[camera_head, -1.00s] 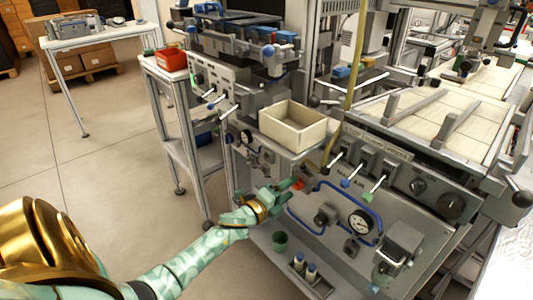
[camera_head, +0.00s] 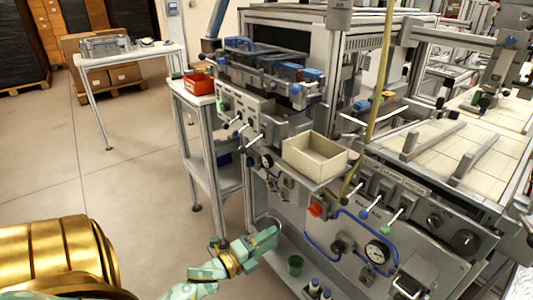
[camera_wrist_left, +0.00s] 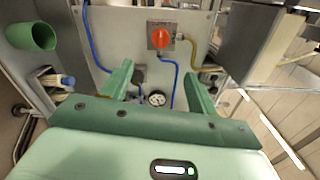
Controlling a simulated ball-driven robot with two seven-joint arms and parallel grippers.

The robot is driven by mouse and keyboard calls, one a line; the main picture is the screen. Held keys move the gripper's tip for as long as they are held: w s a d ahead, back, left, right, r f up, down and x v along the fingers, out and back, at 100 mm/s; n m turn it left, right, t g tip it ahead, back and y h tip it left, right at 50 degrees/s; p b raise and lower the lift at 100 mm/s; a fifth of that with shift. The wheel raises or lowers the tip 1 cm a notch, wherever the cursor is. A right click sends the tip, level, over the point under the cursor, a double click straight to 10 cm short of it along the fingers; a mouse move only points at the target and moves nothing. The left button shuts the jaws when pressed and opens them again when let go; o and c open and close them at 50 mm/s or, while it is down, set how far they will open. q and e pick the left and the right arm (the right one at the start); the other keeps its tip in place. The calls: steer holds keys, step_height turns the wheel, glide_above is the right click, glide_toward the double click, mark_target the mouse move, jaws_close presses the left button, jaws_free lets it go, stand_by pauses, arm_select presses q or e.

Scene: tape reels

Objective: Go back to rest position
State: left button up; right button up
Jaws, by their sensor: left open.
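My left gripper (camera_head: 268,238) is green with a gold band at its wrist. It is open and empty, low in front of the machine panel (camera_head: 305,238), at the lower middle of the head view. In the left wrist view its two fingers (camera_wrist_left: 158,88) stand apart with nothing between them. Beyond them the red knob (camera_wrist_left: 160,38) sits on the panel, apart from the fingers. The red knob also shows in the head view (camera_head: 315,210), up and to the right of the gripper. My right gripper is not in view.
A cream bin (camera_head: 315,160) stands on the machine's ledge. A green cup (camera_head: 295,265) is on the low shelf, close to my gripper. A pressure gauge (camera_head: 377,252) and blue hoses project from the panel. The floor (camera_head: 110,200) at left is clear.

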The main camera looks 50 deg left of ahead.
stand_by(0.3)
arm_select(q)
steer(key=s+a+f+n+g+y+p, duration=0.1)
steer(key=s+f+n+g+y, duration=0.15)
steer(key=f+n, duration=0.35)
steer(key=s+a+f+n+g+y, duration=0.1)
steer(key=s+f+n+g, duration=0.25)
steer(key=f, duration=0.55)
steer(key=s+d+f+n+g+p, duration=0.3)
steer(key=s+d+f+n+g, duration=0.15)
steer(key=s+f, duration=0.6)
steer(key=s+d+n+g+p, duration=0.1)
steer(key=s+d, duration=0.3)
steer(key=s, duration=0.6)
steer(key=s+d+f+n+g+h+p, duration=0.1)
steer(key=s+d+g+p, duration=0.2)
steer(key=s, duration=0.7)
steer(key=s+d+n+g+h+p, duration=0.1)
steer(key=s+d, duration=0.4)
steer(key=s, duration=0.6)
steer(key=shift+f+g+p, duration=0.35)
steer(key=shift+g+p, duration=0.45)
steer(key=shift+g, duration=0.45)
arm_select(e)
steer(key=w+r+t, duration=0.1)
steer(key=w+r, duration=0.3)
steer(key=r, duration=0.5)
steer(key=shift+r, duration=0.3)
